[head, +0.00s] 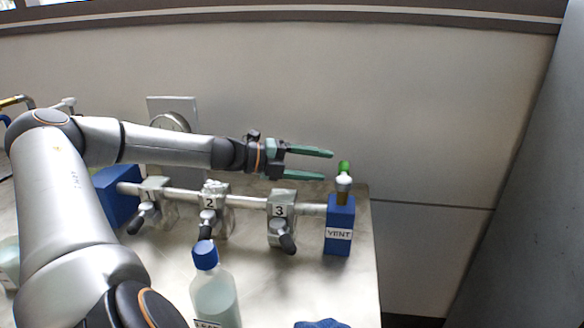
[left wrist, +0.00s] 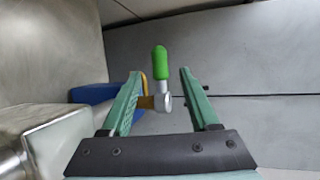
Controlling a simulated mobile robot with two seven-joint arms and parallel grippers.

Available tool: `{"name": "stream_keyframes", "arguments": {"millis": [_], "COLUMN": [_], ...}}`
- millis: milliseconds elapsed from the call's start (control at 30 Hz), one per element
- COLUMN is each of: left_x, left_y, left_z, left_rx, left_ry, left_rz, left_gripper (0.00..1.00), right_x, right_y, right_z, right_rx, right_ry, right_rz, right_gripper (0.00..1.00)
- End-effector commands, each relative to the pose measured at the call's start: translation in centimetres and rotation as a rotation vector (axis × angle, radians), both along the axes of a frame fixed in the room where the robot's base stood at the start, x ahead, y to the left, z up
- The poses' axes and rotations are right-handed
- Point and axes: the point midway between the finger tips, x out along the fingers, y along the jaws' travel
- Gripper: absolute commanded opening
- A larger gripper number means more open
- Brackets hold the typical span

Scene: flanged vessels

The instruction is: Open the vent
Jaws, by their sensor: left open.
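The vent is a blue block (head: 339,225) labelled VENT at the right end of a metal pipe, with a valve on top. The valve's green handle (head: 344,167) stands above a silver and brass body. My left gripper (head: 332,164), with green fingers, is open just left of the handle and points at it. In the left wrist view the green handle (left wrist: 160,66) stands upright between the lines of the two open fingers (left wrist: 162,72), and nothing is gripped. The blue block (left wrist: 95,94) is partly hidden behind the left finger there. My right gripper is not in view.
Valves numbered 1 (head: 152,190), 2 (head: 212,200) and 3 (head: 281,210) sit along the pipe under my left arm. A blue-capped bottle (head: 213,292) stands in front. A round gauge (head: 171,122) is behind the arm. The table (head: 352,290) ends just right of the vent.

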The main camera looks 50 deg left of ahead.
Motion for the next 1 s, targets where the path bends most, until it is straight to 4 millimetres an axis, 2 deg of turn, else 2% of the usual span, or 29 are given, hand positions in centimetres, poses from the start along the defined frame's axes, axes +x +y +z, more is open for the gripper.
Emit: {"name": "stream_keyframes", "arguments": {"millis": [200, 333, 1000], "left_x": [-3.4, -4.6, -5.1], "left_y": [1.6, 2.0, 2.2], "left_z": [0.9, 1.2, 1.3], "left_rx": [0.0, 0.001, -0.001], "left_ry": [-0.001, -0.001, 0.0], "left_rz": [0.003, 0.001, -0.001], "left_gripper": [0.61, 0.61, 0.61], "right_x": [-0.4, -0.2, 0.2], "right_y": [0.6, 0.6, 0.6], "right_z": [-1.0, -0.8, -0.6], "right_rx": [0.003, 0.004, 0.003], "right_ry": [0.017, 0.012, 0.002], "right_rz": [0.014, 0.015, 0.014], "right_gripper": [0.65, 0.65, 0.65]}}
